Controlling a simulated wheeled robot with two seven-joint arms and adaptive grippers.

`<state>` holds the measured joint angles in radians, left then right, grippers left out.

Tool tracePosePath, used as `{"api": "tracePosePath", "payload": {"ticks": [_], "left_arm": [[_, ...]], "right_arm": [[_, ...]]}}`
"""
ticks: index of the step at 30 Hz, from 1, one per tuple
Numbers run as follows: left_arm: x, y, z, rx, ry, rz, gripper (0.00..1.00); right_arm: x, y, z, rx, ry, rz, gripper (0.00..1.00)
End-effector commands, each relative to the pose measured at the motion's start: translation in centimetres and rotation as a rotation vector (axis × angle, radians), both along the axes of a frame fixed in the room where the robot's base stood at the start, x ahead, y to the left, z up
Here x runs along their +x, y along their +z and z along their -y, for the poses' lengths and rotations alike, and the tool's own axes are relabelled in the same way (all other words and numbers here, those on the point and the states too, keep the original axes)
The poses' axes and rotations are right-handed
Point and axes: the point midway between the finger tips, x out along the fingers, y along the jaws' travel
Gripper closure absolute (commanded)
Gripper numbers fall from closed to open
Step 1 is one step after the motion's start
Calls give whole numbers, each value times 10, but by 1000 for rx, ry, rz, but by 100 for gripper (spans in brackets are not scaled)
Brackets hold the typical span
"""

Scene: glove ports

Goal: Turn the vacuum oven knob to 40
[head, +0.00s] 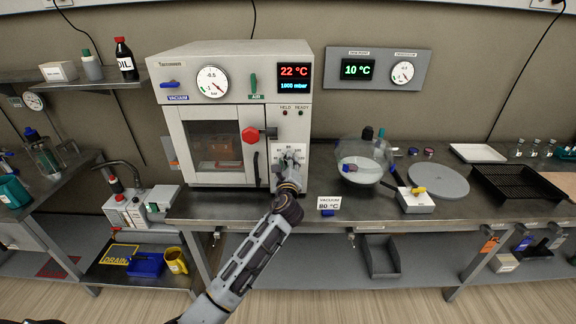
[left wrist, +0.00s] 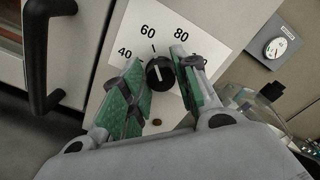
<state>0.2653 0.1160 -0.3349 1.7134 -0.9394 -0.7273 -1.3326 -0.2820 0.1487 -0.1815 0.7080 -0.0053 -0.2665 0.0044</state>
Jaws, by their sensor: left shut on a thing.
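The vacuum oven (head: 225,60) stands on the bench at the left centre, with its door closed. Its black temperature knob (left wrist: 160,73) sits on a white scale plate (left wrist: 205,35) marked 40, 60 and 80. The knob's white line points roughly towards the 60 mark. My left gripper (left wrist: 161,86) has its green-padded fingers on either side of the knob and is shut on it. In the head view my left gripper (head: 287,160) covers most of the knob. The oven display (head: 294,78) reads 22 °C and 1000 mbar. My right gripper is not in view.
A black door handle (left wrist: 40,55) stands out close to the left of the scale plate. A round flask (head: 360,165) stands right of the oven, near a grey disc (head: 438,181). A "VACUUM 80 °C" card (head: 329,203) is at the bench's front edge.

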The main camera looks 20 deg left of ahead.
Motion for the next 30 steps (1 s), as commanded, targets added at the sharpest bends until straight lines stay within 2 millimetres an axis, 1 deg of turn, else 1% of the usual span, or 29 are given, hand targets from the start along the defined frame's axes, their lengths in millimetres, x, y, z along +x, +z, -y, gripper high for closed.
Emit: {"api": "tracePosePath", "payload": {"ticks": [6,10,21,24,30], "left_arm": [[0,-2,0,-191,0,55,94],[0,-3,-1,-309,0,89,94],[0,-4,-1,-615,1,176,94],[-1,-4,-1,-673,1,193,94],[0,-4,-2,-747,2,214,94]], "right_arm": [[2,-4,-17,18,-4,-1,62],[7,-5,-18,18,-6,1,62],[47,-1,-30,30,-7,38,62],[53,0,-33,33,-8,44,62],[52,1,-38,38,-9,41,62]]}}
